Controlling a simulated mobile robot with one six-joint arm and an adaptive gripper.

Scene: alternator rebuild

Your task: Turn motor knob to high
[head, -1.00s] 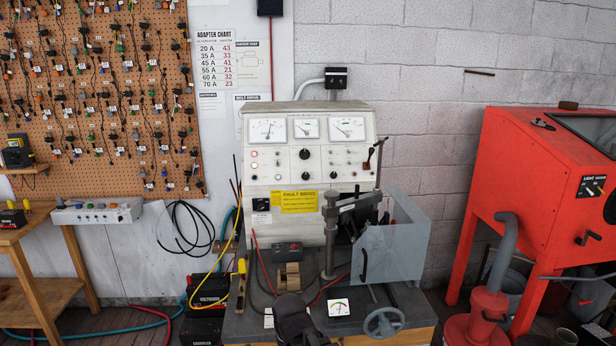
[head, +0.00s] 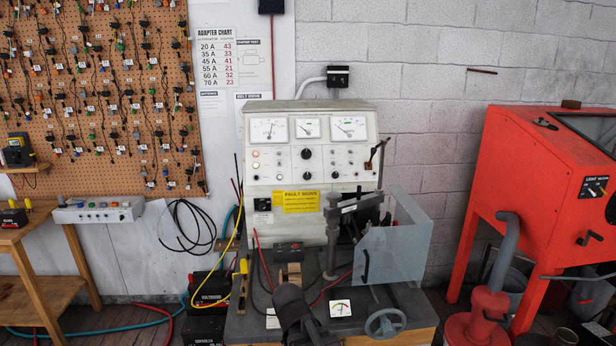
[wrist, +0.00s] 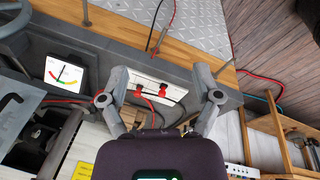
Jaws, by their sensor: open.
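The white test bench console (head: 310,135) stands against the wall in the head view, with meters on top and several black knobs on its sloped face. A larger black knob (head: 306,153) sits below the middle meter, with smaller knobs (head: 334,175) lower down. Their labels are too small to read, so I cannot tell which is the motor knob. My gripper (head: 297,318) is low in front of the bench, well below and apart from the knobs. In the wrist view my gripper (wrist: 163,76) has its fingers spread, with nothing held between them.
A clear shield (head: 395,245) and a grey clamp post (head: 332,235) stand on the bench's right half. A handwheel (head: 385,322) and small gauge (head: 340,308) are at its front. Red and yellow leads hang at left. A red cabinet (head: 530,190) stands right.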

